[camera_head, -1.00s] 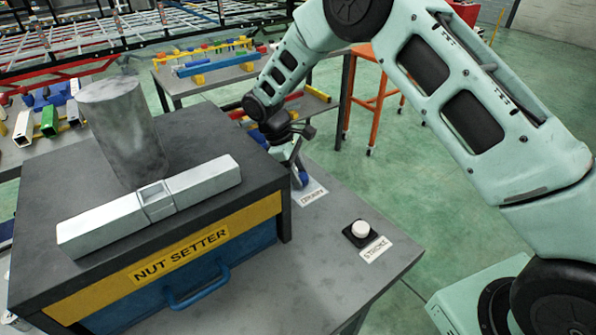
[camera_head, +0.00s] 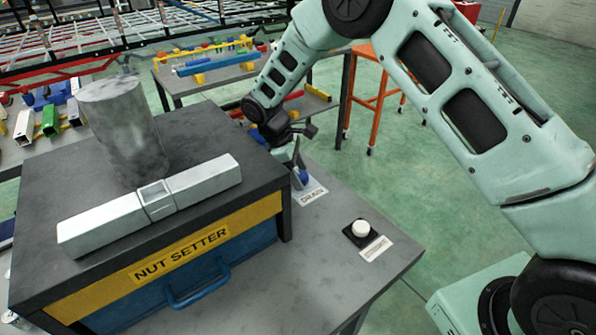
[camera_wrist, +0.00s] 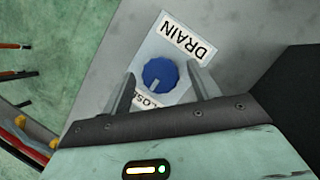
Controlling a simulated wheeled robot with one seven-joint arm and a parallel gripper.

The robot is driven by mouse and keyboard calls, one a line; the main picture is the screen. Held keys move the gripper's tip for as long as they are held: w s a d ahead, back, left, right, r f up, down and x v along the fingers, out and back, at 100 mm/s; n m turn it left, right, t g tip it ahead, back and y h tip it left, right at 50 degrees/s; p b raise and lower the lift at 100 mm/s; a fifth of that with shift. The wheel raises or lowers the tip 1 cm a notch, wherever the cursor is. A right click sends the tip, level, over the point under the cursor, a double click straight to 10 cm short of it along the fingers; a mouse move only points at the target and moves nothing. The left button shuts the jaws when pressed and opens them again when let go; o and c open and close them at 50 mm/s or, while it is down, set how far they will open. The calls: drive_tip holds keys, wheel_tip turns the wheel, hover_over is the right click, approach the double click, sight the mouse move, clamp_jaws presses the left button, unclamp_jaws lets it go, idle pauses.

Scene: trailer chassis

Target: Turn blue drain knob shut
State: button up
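The blue drain knob (camera_head: 303,177) sits on the grey table top beside the nut setter box. In the wrist view the round blue knob (camera_wrist: 160,74) lies between my fingertips, with gaps showing on both sides. A pale mark on its face points toward the lower "CLOSE" lettering, which is partly hidden by my gripper. The white DRAIN label (camera_wrist: 188,42) shows upside down above the knob. My gripper (camera_wrist: 161,70) is open, with its fingers on either side of the knob. In the head view my gripper (camera_head: 299,165) is directly at the knob.
The nut setter box (camera_head: 210,240) stands left of the knob, carrying a grey cylinder (camera_head: 122,130) and a metal bar (camera_head: 205,184). A white push button (camera_head: 361,228) is on the table to the right. Open green floor lies beyond the table's right edge.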

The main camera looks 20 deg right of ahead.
drive_tip(key=shift+r, duration=0.15)
drive_tip(key=b+v, duration=0.2)
drive_tip(key=v, duration=1.5)
drive_tip(key=shift+b, duration=0.3)
drive_tip(key=shift+r, duration=0.1)
drive_tip(key=s+d+f+m+t+y, duration=0.2)
drive_tip(key=s+d+m, duration=0.4)
drive_tip(key=s+d, duration=0.45)
drive_tip(key=s+d+f+m+t+y, duration=0.1)
drive_tip(key=s+d+m+t+y, duration=0.15)
drive_tip(key=s+d+m, duration=0.8)
drive_tip(key=s+a+r+n+g, duration=0.1)
drive_tip(key=s+a+n, duration=0.4)
drive_tip(key=s+a, duration=0.3)
drive_tip(key=s+a+n+g, duration=0.1)
drive_tip(key=s+a+n, duration=0.5)
drive_tip(key=a, duration=0.6)
drive_tip(key=shift+s+a+r, duration=0.3)
drive_tip(key=shift+s+r, duration=0.1)
drive_tip(key=shift+s, duration=0.55)
drive_tip(key=shift+n+g, duration=0.25)
